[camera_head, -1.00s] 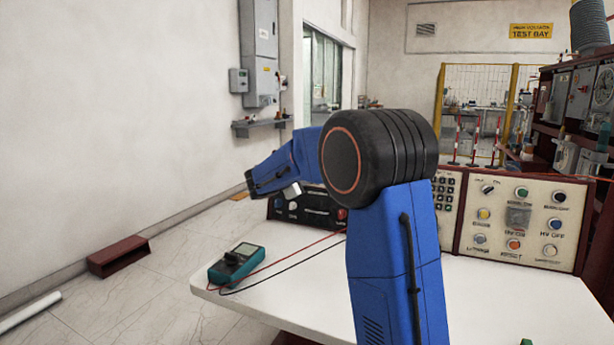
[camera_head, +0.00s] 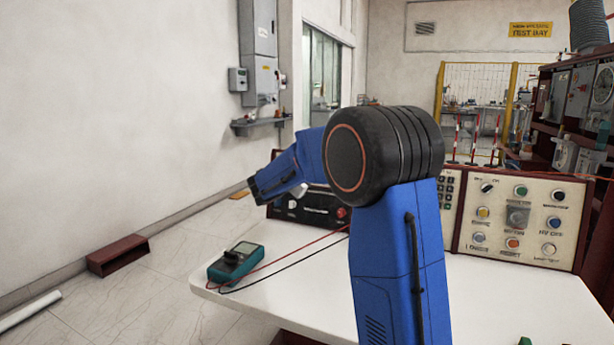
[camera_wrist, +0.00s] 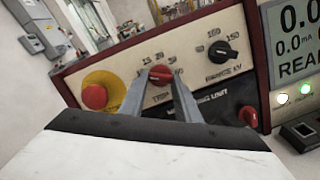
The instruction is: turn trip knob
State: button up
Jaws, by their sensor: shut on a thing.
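The red trip knob (camera_wrist: 160,75) sits on a cream panel, with scale numbers around it and lettering beneath, in the wrist view. My gripper (camera_wrist: 162,78) is shut on this knob, one grey finger on each side of it. The panel appears tilted in this view. In the head view my gripper is hidden behind my own blue arm, and the trip knob cannot be made out there.
A red mushroom button on a yellow disc (camera_wrist: 95,95) is left of the knob. A black range knob (camera_wrist: 221,52) is upper right, and another red knob (camera_wrist: 248,116) lower right. A display (camera_wrist: 294,38) stands farther right. A teal multimeter (camera_head: 236,262) lies on the white table (camera_head: 490,305).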

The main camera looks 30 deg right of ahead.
jog(key=shift+f, duration=0.1)
jog(key=o, duration=1)
jog(key=shift+o, duration=0.2)
jog(key=v, duration=1.7)
jog(key=shift+a, duration=0.25)
